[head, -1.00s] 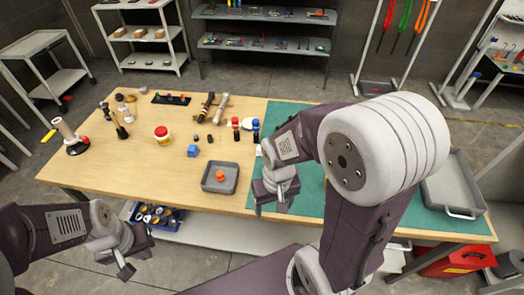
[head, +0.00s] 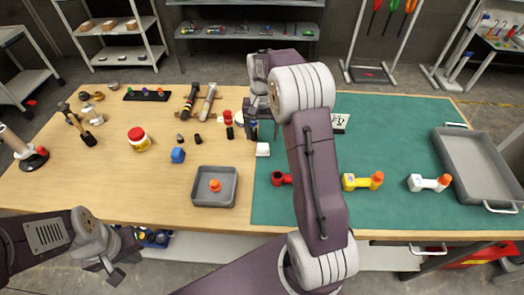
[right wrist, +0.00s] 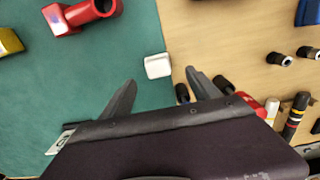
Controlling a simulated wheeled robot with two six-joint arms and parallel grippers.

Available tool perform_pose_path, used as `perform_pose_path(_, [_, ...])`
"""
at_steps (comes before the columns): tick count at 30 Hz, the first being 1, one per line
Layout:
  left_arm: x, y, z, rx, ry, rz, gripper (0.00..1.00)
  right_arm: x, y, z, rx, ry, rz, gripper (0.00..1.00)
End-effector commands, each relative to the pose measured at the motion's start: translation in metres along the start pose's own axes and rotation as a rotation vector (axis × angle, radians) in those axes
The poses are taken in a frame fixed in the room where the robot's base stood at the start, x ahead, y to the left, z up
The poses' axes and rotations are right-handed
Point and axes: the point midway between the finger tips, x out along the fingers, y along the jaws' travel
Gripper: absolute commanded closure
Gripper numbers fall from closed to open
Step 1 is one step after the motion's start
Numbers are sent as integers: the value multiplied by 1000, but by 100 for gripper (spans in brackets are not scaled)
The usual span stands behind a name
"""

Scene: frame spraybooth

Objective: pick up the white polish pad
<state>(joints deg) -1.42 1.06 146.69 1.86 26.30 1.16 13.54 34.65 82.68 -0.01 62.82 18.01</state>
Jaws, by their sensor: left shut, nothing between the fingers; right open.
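A small white block with rounded corners (head: 263,149), which looks like the white polish pad, lies by the left edge of the green mat. In the right wrist view the white pad (right wrist: 158,65) lies just ahead of the fingertips, lined up with the gap between them. My right gripper (right wrist: 160,92) is open and empty. In the head view my right gripper (head: 252,130) hangs just behind the pad, partly hidden by my arm. My left gripper (head: 115,262) is shut and empty in front of the table at the lower left.
A grey tray (head: 214,201) with an orange item stands left of the mat (head: 390,140). Red (head: 282,179), yellow (head: 358,183) and white (head: 424,183) tool-like parts lie on the mat. A blue block (head: 178,155) and red-capped jar (head: 138,139) stand further left.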

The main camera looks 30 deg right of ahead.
Motion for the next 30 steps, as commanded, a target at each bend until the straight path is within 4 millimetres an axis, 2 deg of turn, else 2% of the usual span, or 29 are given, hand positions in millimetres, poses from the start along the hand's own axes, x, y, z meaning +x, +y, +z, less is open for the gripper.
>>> perform_pose_path(3, [2,0,0,0,0,0,100,13,0,0,0,0,0,29])
perform_pose_path(8, [2,0,0,0,0,0,100,20,1,1,-1,0,0,29])
perform_pose_path(15, [4,0,0,0,0,0,100,61,4,3,-1,0,0,29])
perform_pose_path(23, [4,0,0,0,0,0,100,66,3,3,-1,2,-1,29])
perform_pose_path(26, [4,0,0,0,0,0,100,66,3,3,-1,2,-1,51])
perform_pose_path(30, [4,0,0,0,0,0,100,66,3,3,-1,2,-1,90])
